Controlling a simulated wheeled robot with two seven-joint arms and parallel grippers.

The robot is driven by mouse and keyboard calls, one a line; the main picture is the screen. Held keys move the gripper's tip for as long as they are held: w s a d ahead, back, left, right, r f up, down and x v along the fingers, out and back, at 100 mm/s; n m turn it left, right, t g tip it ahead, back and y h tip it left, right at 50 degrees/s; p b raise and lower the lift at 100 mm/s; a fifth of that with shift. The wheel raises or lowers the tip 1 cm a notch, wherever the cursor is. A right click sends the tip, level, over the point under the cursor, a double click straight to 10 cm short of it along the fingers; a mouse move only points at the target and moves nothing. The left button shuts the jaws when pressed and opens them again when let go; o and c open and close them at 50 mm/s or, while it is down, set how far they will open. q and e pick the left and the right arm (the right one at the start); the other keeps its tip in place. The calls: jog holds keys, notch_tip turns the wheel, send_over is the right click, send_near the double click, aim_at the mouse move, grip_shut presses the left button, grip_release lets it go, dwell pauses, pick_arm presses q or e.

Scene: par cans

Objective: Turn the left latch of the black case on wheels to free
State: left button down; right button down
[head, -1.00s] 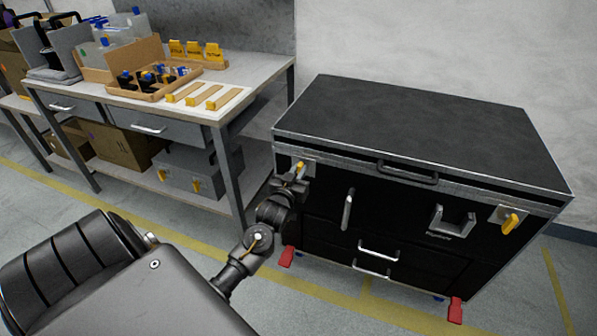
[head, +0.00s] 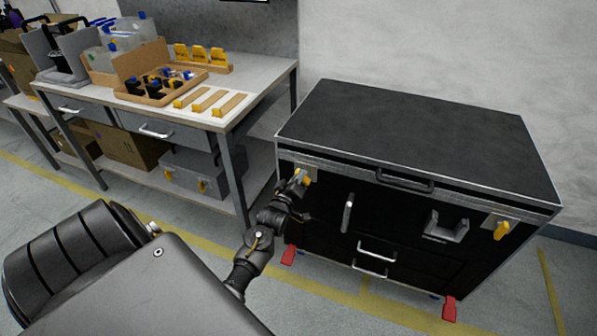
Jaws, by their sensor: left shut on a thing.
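The black case on wheels (head: 420,128) stands against the wall with its lid down. Its left latch (head: 304,177) is a yellow handle on a metal plate at the upper left of the front; my gripper partly covers it. My left gripper (head: 299,181) is at this latch and shut on it. The exact angle of the latch is hard to tell. The right latch (head: 502,231), also yellow, sits at the upper right of the front and hangs tilted downward. My right gripper is not in view.
A workbench (head: 262,82) stands to the left of the case, with a tray of small parts (head: 128,94) and yellow-ended strips on top. A grey case (head: 190,178) sits on its lower shelf. Red pedals (head: 449,309) stick out at the case's foot. Floor in front is clear.

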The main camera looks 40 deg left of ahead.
pick_arm(q)
jog(key=shift+a+f+n+p, duration=0.15)
jog(key=shift+n+p, duration=0.45)
jog(key=shift+n, duration=0.85)
jog(key=shift+d+f+n+p, duration=0.15)
jog(key=shift+n+p, duration=0.5)
jog(key=shift+n, duration=0.85)
jog(key=shift+a+f+n+p, duration=0.2)
jog(key=shift+n+p, duration=0.4)
jog(key=shift+n, duration=0.85)
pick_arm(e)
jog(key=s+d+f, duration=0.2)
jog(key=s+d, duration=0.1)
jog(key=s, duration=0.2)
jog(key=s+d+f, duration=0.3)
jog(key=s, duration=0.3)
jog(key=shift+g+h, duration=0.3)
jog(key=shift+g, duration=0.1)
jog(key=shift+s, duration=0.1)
pick_arm(q)
jog(key=c, duration=1.4)
grip_release()
jog(key=shift+f, duration=0.1)
jog(key=shift+s, duration=0.1)
